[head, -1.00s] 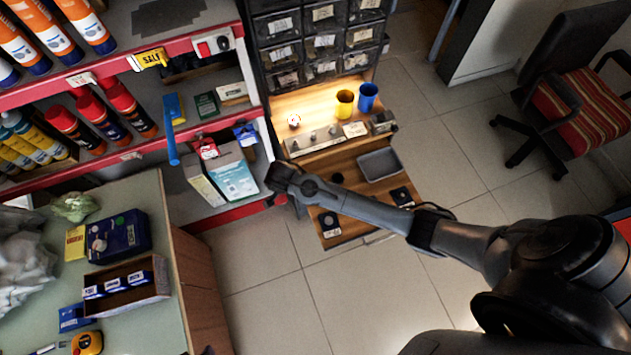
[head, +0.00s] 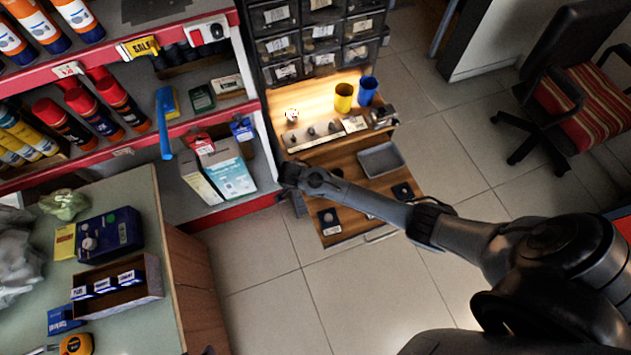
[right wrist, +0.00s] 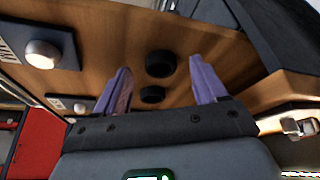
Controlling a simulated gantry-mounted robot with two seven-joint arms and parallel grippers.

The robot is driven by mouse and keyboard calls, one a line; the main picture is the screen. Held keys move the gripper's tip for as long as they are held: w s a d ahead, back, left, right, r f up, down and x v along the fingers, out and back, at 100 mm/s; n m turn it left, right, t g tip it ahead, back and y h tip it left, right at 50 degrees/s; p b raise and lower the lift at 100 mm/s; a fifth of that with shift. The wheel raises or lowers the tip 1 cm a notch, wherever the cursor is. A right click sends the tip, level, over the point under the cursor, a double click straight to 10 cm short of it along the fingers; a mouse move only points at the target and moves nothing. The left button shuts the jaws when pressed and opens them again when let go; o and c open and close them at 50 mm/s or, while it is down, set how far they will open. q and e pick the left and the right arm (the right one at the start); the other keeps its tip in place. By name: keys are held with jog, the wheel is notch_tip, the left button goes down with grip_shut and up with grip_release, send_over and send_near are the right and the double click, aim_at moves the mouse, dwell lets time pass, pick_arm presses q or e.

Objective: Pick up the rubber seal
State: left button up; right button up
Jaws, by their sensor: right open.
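Two black round pieces that look like rubber seals lie on the wooden drawer board; in the right wrist view one seal (right wrist: 160,63) is between my fingertips' line of sight and the other seal (right wrist: 152,95) is nearer my palm. My right gripper (right wrist: 161,66) is open, its two purple fingers on either side of them, with nothing held. I cannot tell the height gap to the board. In the head view my right gripper (head: 298,204) is at the left edge of the wooden board (head: 350,212), and a dark round piece (head: 337,172) shows just behind the arm. My left gripper is not in view.
A grey tray (head: 381,160) and cards with round parts (head: 329,218) lie on the board. Yellow (head: 343,98) and blue cups (head: 367,91) stand behind, under the drawer cabinet (head: 315,40). A shelf with boxes (head: 228,172) is close left. Open floor lies in front.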

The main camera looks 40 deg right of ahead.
jog(key=shift+d+f, duration=0.2)
jog(key=shift+f, duration=0.25)
jog(key=c, duration=1.1)
jog(key=shift+r, duration=0.15)
